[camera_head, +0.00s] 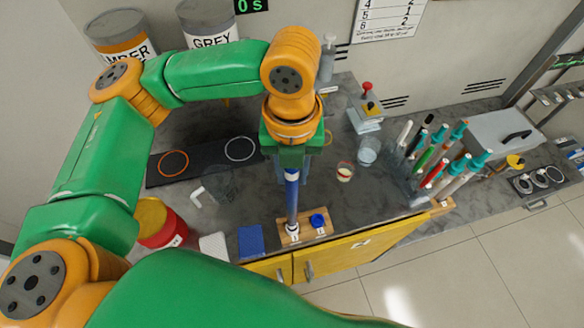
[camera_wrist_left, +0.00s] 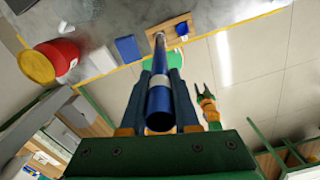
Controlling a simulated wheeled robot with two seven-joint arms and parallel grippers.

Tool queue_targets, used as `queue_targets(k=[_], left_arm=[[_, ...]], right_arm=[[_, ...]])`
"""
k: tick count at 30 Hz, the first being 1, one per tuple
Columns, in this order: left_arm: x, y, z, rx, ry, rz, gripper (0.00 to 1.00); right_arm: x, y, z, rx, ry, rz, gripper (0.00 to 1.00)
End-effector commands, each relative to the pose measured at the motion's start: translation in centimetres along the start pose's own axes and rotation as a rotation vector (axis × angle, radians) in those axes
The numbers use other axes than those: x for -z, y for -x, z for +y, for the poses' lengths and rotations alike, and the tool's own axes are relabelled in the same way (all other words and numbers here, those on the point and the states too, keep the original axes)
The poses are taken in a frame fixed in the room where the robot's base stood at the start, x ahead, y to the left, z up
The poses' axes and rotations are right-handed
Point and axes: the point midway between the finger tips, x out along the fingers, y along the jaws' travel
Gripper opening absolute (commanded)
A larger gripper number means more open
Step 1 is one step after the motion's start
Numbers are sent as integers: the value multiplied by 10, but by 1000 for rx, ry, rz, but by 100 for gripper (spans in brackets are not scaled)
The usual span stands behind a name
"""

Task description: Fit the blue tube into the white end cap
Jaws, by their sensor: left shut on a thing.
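My left gripper (camera_head: 290,172) points down and is shut on the blue tube (camera_head: 292,197), which stands nearly upright with a pale band near the fingers. In the left wrist view, the tube (camera_wrist_left: 160,105) runs from between the fingers away to the wooden block. The white end cap (camera_head: 293,231) sits on the block's left part, at the tube's lower end. I cannot tell whether the tube is inside the cap or just above it. A small orange and dark pronged part (camera_wrist_left: 207,98) in the left wrist view may be my right gripper; its jaws are unclear.
The wooden block (camera_head: 310,239) also bears a blue cap (camera_head: 318,220), close right of the tube. A blue pad (camera_head: 251,240) and a red and yellow drum (camera_head: 160,222) lie left. Glasses (camera_head: 367,151) and a rack of coloured rods (camera_head: 440,160) stand right. The counter's front edge is close.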

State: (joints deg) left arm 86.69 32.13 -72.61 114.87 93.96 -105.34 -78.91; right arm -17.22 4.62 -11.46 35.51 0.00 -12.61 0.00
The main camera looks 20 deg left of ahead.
Motion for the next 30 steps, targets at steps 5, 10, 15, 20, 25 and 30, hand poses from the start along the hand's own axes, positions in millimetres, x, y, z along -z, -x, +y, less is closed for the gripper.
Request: queue_targets(k=[5,10,15,20,25,30], left_arm=[[0,0,0,0,0,0,59],[0,0,0,0,0,0,59],[0,7,-1,0,0,-1,59],[-1,40,-1,3,1,-4,59],[-1,85,-1,1,1,-5,59],[-1,114,0,-1,3,-3,59]], right_arm=[[0,0,-1,1,0,1,50],[0,0,-1,1,-1,1,50],[1,0,-1,2,-1,1,50],[0,-1,-1,2,-1,1,50],[1,4,-1,2,-1,1,50],[2,10,-1,1,-1,1,50]])
